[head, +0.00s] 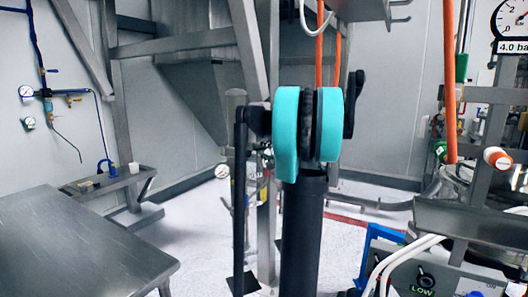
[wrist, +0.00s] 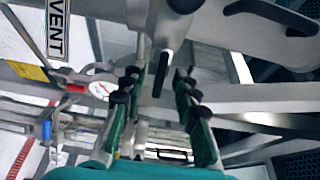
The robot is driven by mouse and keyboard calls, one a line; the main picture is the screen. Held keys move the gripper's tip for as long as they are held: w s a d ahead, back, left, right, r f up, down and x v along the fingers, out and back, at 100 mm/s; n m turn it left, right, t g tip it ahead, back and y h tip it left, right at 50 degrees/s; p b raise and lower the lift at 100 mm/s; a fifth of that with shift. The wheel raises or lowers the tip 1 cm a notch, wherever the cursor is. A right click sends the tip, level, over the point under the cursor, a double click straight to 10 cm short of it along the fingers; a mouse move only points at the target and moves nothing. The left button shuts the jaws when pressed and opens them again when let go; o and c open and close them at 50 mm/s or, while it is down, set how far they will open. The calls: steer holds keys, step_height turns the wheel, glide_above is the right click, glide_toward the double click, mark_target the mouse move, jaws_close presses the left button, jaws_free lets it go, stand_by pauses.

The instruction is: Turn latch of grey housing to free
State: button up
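In the wrist view my gripper (wrist: 162,75) is open, with its two green and black fingers apart and pointing up the picture. Contact with either finger cannot be told. In the head view the gripper is out of sight, and I cannot pick out the latch there.
Head view: a steel table (head: 70,240) stands at left, steel framing (head: 190,45) behind, a control box (head: 430,275) at lower right.

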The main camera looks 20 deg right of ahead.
jaws_close()
steer(key=shift+n, duration=0.3)
steer(key=n+g, duration=0.1)
steer(key=n, duration=0.4)
steer(key=shift+r+n+h, duration=0.15)
steer(key=shift+n+h, duration=0.25)
steer(key=n+h, duration=0.1)
steer(key=n, duration=0.3)
steer(key=shift+a+n+g, duration=0.1)
steer(key=shift+n+g, duration=0.2)
steer(key=shift+g, duration=0.1)
steer(key=n+h, duration=0.2)
steer(key=n, duration=0.2)
steer(key=shift+a+r, duration=0.1)
steer(key=shift+a, duration=0.05)
steer(key=shift+n, duration=0.4)
